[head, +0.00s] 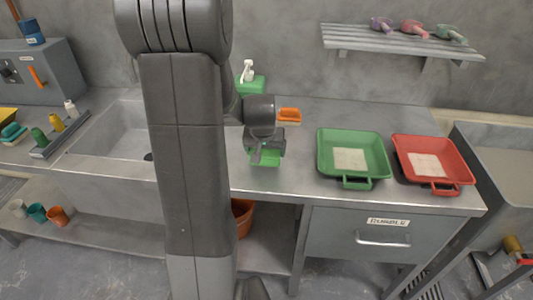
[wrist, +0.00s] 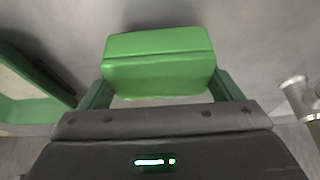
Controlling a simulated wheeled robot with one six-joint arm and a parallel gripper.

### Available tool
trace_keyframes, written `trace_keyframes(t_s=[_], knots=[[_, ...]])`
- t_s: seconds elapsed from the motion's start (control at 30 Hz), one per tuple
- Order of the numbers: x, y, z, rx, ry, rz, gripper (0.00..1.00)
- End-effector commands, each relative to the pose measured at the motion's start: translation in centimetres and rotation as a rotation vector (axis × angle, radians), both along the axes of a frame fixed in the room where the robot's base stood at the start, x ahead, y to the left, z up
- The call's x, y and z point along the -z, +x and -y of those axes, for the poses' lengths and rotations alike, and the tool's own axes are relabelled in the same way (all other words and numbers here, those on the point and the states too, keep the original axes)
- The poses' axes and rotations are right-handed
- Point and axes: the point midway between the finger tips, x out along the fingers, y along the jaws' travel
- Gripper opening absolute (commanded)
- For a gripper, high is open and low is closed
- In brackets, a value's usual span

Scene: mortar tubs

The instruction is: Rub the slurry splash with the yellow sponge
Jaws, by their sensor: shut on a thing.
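My gripper (head: 266,150) is over the worktop, left of the green tray, shut on a green block (wrist: 160,62). The block sits between the two fingers in the wrist view, and its lower part shows under the gripper in the head view (head: 264,158). The held block looks green, not yellow. A yellow thing (head: 8,113) is cut off at the left edge of the head view; I cannot tell whether it is a sponge. I cannot make out a slurry splash in either view; my arm hides part of the worktop.
An orange block with a pale base (head: 289,115) lies behind my gripper, near a pump bottle on a green base (head: 247,84). A green tray (head: 376,172) and a red tray (head: 462,180) stand to the right. A sink (head: 108,137) and several bottles are left.

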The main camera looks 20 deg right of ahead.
Motion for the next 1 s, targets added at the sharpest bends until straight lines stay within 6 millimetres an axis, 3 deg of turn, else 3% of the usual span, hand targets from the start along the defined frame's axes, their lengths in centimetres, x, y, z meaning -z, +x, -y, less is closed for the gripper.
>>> trace_keyframes(t_s=[0.5,1.0], knots=[[-5.0,0.5,-0.3,-0.005,-0.001,0.002,0.64],[-5.3,0.6,-0.4,-0.007,0.000,0.001,0.64]])
